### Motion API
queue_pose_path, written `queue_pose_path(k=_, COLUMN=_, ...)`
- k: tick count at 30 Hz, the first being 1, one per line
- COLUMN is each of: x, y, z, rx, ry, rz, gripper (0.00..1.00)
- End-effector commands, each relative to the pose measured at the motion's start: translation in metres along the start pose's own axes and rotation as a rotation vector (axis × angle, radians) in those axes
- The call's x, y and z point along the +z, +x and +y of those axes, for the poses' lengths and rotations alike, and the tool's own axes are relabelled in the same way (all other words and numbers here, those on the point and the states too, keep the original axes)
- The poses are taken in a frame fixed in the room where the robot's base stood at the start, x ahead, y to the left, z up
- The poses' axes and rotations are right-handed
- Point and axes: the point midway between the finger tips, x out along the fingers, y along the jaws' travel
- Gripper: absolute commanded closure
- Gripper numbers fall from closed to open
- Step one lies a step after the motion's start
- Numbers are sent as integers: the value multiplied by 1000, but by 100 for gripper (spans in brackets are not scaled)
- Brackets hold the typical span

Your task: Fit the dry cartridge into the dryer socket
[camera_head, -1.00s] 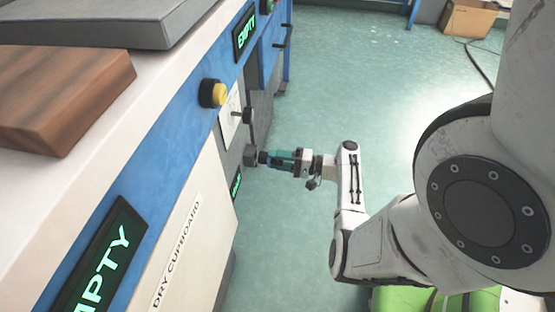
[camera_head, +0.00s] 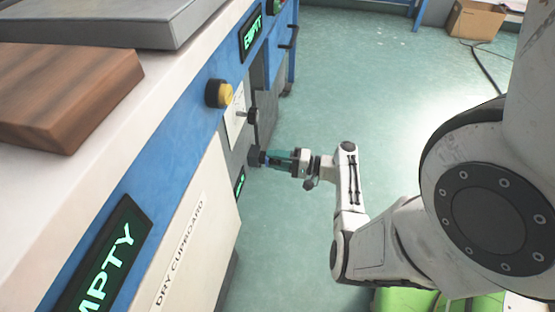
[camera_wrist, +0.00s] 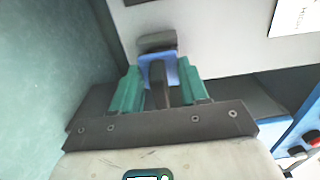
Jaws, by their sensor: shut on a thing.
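My gripper (camera_head: 277,159), with teal fingers, reaches left to the cabinet front at a low level. In the wrist view my gripper (camera_wrist: 159,72) is shut on a blue piece with a dark grip, which I take for the dry cartridge (camera_wrist: 158,64). A dark grey block, which looks like the dryer socket (camera_head: 254,155), sticks out from the cabinet front. It seems to show in the wrist view as a dark block (camera_wrist: 157,42) at the cartridge's far end. The cartridge's front is at or against this block. I cannot tell how deep it sits.
A small green display (camera_head: 240,184) is beside the block, too small to read. The dry cupboard door (camera_head: 185,245) is at lower left. Open floor (camera_head: 345,95) lies right of the cabinet.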

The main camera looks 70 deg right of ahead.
Motion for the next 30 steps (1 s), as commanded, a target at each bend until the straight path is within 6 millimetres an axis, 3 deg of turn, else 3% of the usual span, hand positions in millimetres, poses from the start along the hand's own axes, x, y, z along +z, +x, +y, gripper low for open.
queue_pose_path(k=30, x=0, y=21, z=0, rx=-1, ry=-1, rz=1, gripper=93)
